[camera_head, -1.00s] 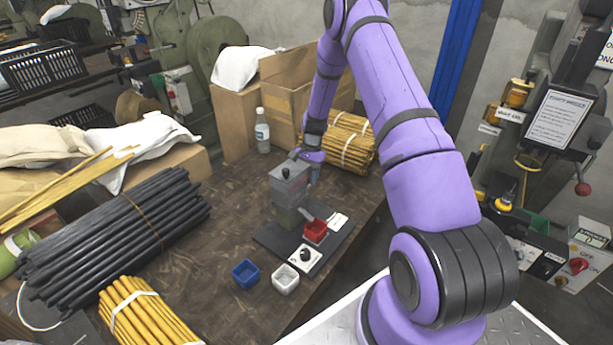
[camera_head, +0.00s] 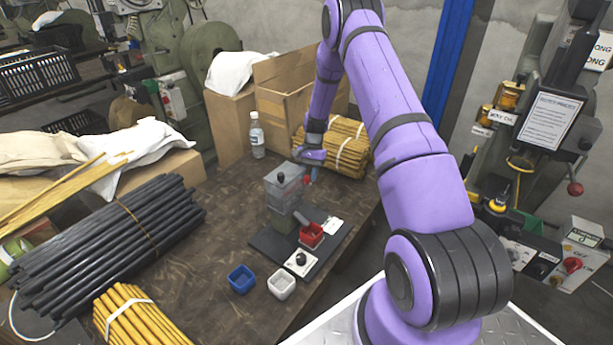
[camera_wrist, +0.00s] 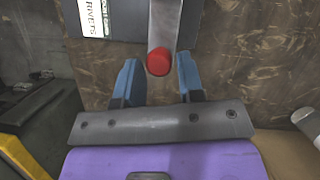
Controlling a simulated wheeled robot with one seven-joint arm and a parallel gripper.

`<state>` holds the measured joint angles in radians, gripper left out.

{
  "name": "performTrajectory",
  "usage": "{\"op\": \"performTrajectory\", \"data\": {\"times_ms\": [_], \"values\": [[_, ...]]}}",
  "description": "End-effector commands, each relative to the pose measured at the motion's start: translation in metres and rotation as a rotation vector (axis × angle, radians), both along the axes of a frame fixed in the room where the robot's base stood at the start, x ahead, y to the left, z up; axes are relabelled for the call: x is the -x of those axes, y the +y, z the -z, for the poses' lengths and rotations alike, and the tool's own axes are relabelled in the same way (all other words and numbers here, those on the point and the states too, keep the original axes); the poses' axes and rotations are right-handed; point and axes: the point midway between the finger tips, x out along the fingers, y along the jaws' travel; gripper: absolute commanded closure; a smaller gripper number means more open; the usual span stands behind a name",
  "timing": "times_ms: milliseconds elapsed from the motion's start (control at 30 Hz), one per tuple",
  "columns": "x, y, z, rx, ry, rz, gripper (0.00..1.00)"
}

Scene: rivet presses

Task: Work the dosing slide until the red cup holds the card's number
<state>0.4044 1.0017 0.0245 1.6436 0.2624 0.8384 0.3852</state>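The grey dosing dispenser (camera_head: 284,187) stands on a dark base plate (camera_head: 270,243) on the bench. Its slide bar (camera_wrist: 165,20) ends in a red knob (camera_wrist: 158,62) in the wrist view. My gripper (camera_head: 311,178) is behind the dispenser, on its far right side. In the wrist view its blue fingers (camera_wrist: 158,78) are open, one on each side of the knob, with gaps visible. The red cup (camera_head: 311,236) sits under the chute in front; its contents are too small to tell. A white card (camera_head: 333,225) lies beside it, its number unreadable.
A blue cup (camera_head: 241,279) and a white cup (camera_head: 282,284) stand in front. A small plate with a black knob (camera_head: 300,261) is near the red cup.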

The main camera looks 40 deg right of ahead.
Motion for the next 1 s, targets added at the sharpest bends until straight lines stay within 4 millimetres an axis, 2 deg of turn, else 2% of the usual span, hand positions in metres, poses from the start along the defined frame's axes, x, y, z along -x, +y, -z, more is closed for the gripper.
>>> {"op": "performTrajectory", "data": {"times_ms": [67,333,467,800,1000], "values": [[0.000,0.000,0.000,-0.001,0.001,0.001,0.50],[0.001,0.001,0.000,-0.002,0.002,0.000,0.50],[-0.001,-0.002,-0.008,-0.002,0.001,0.000,0.50],[-0.014,-0.021,-0.063,0.000,0.000,-0.001,0.50],[-0.020,-0.030,-0.089,-0.001,0.001,0.000,0.50]]}}
